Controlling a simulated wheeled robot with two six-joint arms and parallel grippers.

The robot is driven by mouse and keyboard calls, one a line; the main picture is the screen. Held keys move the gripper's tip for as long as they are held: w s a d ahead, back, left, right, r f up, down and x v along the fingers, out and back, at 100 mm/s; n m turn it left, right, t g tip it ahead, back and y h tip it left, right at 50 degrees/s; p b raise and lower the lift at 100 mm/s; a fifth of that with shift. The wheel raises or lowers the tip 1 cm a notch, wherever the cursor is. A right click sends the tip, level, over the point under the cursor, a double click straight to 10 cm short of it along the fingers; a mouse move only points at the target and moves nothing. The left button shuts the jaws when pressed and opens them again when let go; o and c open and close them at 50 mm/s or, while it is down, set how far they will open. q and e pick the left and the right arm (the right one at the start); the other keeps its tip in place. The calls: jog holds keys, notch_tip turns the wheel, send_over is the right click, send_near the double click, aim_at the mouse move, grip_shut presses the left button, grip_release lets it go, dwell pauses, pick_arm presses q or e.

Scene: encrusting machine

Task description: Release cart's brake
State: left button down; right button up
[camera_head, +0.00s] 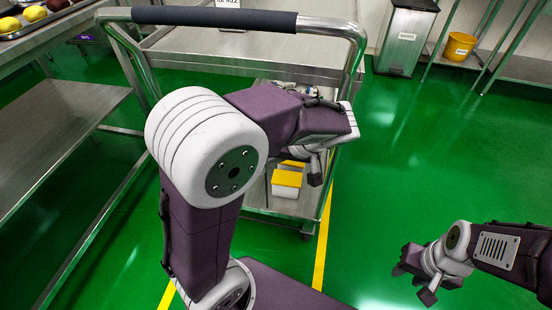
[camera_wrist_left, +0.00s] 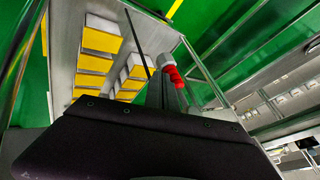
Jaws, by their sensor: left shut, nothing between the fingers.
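The cart (camera_head: 330,60) is a metal trolley with a dark-padded push handle (camera_head: 215,18). A caster (camera_head: 307,231) shows at its lower near corner beside a yellow floor line. In the left wrist view, a red part (camera_wrist_left: 173,76), seemingly the brake pedal, sits against a grey wheel-like part (camera_wrist_left: 165,60) at the cart's corner. My left gripper (camera_head: 316,178) is shut and empty, above the cart's near right side. Its fingers show only as dark shapes below the red part in the wrist view; contact cannot be told. My right gripper (camera_head: 414,282) is open and empty above the green floor.
White boxes with yellow tops (camera_head: 288,180) stand on the cart's lower shelf. A steel table (camera_head: 50,130) is on the left. A bin (camera_head: 404,38) and a yellow bucket (camera_head: 459,47) stand at the back right.

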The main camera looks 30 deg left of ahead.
pick_arm(q)
jog(key=shift+a+f+y, duration=0.25)
jog(key=shift+a+y, duration=0.05)
jog(key=shift+y, duration=0.3)
jog(key=y, duration=0.1)
jog(key=a+y+b, duration=0.1)
jog(key=y, duration=0.1)
jog(key=a+f+m+y+b, duration=0.1)
jog(key=shift+s+a+g+y, duration=0.1)
jog(key=shift+s+g+y, duration=0.2)
jog(key=shift+g, duration=0.1)
jog(key=y, duration=0.1)
jog(key=a+y, duration=0.1)
jog(key=shift+s+a+m+y+b, duration=0.2)
jog(key=shift+a+m+y+b, duration=0.05)
jog(key=shift+m+y+b, duration=0.05)
jog(key=shift+s+a+r+y, duration=0.2)
jog(key=shift+a+y, duration=0.3)
jog(key=shift+y, duration=0.3)
jog(key=shift+s+a+r+p, duration=0.15)
jog(key=shift+a+r+p, duration=0.45)
jog(key=shift+a+p, duration=0.2)
jog(key=shift+s+a+r+p, duration=0.15)
jog(key=shift+a+r+p, duration=0.4)
jog(key=shift+a+p, duration=0.15)
jog(key=shift+a+r, duration=0.15)
jog(key=shift+a, duration=0.05)
